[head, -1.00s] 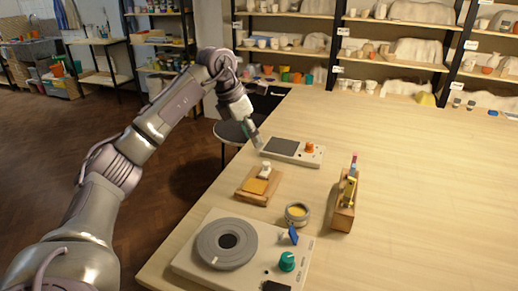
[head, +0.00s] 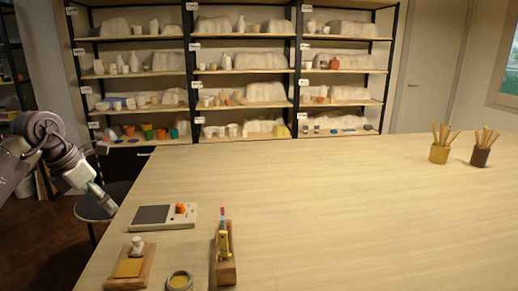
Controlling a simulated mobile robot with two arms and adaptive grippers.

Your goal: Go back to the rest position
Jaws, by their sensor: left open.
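My left gripper (head: 107,203) is at the left in the head view, at the end of the arm that comes in from the left edge. It is at the table's left edge, left of a small flat device with a dark panel and an orange knob (head: 163,216). Its fingers are small in the picture, and nothing shows held between them. My right gripper is not in view.
The wooden table (head: 350,220) is broad and mostly clear. Near its left front are a block with an orange pad (head: 130,268), a tin (head: 179,281) and a wooden holder (head: 226,268). Two brush pots, yellow (head: 439,153) and brown (head: 481,156), stand far right. Shelves (head: 240,72) line the back.

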